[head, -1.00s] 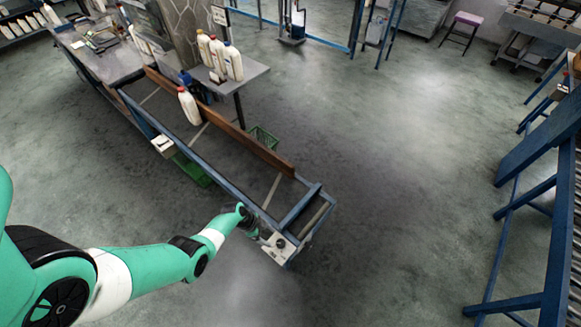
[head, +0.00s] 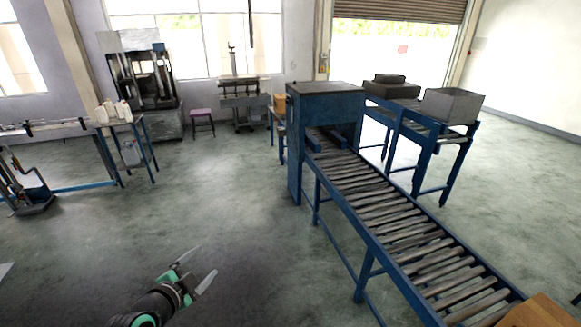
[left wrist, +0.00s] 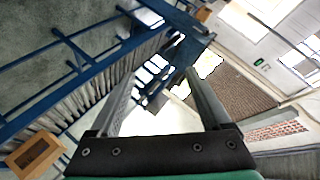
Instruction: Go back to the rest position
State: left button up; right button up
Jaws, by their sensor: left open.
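My left gripper (head: 199,268) is at the bottom of the head view, with its two fingers spread apart and nothing between them. In the left wrist view both fingers (left wrist: 160,75) point out into the room, apart and empty. The gripper is over open floor, left of the roller conveyor, and touches nothing. My right gripper is not in either view.
A blue-framed roller conveyor (head: 400,225) runs along the right, with a blue box-like machine (head: 325,105) at its far end. A grey bin (head: 450,105) stands behind it. A cardboard box (head: 540,312) is at bottom right. Floor (head: 220,200) in the middle is clear.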

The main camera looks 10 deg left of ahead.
pick_arm(q)
jog(key=s+d+r+t+h+p, duration=0.1)
jog(key=s+d+r+t, duration=0.3)
jog(key=r, duration=1.1)
jog(key=w+d+r+t+h, duration=0.1)
jog(key=d+r+t, duration=0.35)
jog(key=r, duration=0.95)
jog(key=s+d+r+n+t+y, duration=0.1)
jog(key=s+r+n+t, duration=0.4)
jog(key=s+r+n, duration=0.5)
jog(key=s+d+r, duration=0.1)
jog(key=s+r, duration=0.8)
jog(key=shift+r+n+t, duration=0.35)
jog(key=shift+n, duration=0.05)
